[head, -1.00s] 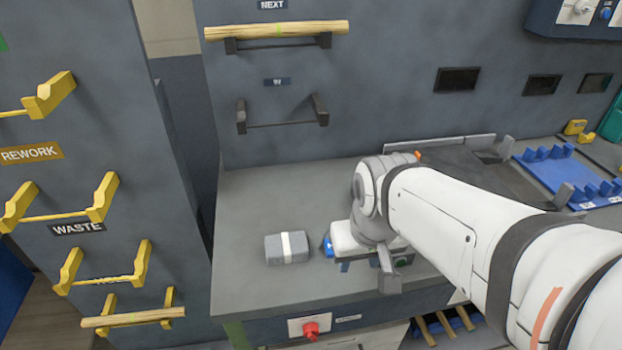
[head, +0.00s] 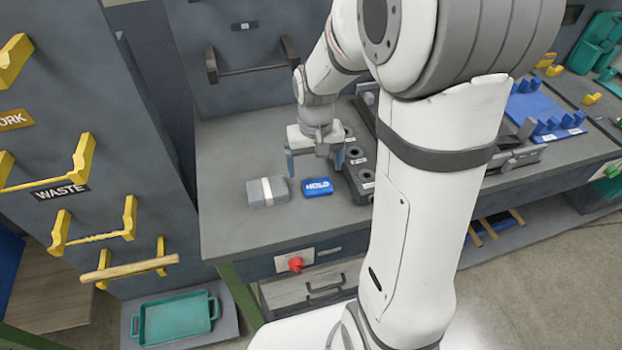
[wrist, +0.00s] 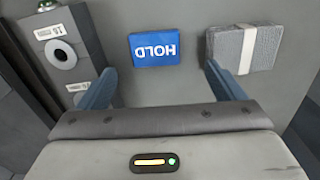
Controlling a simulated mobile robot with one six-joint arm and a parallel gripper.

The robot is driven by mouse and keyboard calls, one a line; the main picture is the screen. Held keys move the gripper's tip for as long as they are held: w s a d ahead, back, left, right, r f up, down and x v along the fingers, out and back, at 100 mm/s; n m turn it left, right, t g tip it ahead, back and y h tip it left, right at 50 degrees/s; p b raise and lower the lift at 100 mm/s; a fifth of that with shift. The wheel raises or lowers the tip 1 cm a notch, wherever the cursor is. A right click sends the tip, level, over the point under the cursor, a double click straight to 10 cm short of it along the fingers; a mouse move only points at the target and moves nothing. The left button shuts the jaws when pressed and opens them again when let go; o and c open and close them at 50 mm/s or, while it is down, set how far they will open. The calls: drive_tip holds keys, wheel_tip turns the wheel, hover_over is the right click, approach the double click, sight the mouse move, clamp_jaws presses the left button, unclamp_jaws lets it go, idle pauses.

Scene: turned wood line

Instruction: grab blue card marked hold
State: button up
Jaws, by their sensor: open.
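The blue card marked HOLD (head: 318,187) lies flat on the grey bench top, between a grey wrapped block and a dark block with round holes. In the wrist view the card (wrist: 154,48) shows whole, its lettering upside down, ahead of and between my two blue fingers. My gripper (head: 316,163) is open and empty, pointing down just behind and above the card in the head view. In the wrist view my gripper (wrist: 170,86) has its fingers spread wider than the card. The fingers appear apart from the card.
The grey block with a pale band (head: 267,192) lies close left of the card; it shows at right in the wrist view (wrist: 245,48). The dark holed block (head: 358,178) stands close on the right. A red knob (head: 296,264) is on the bench front. Bench space left is clear.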

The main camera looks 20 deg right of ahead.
sight(317, 184)
drive_tip(key=f, duration=0.6)
drive_tip(key=shift+w+d+f+p, duration=0.1)
drive_tip(key=shift+d+p, duration=0.2)
drive_tip(key=shift+d, duration=0.05)
drive_tip(key=shift+c, duration=0.2)
drive_tip(key=c, duration=1)
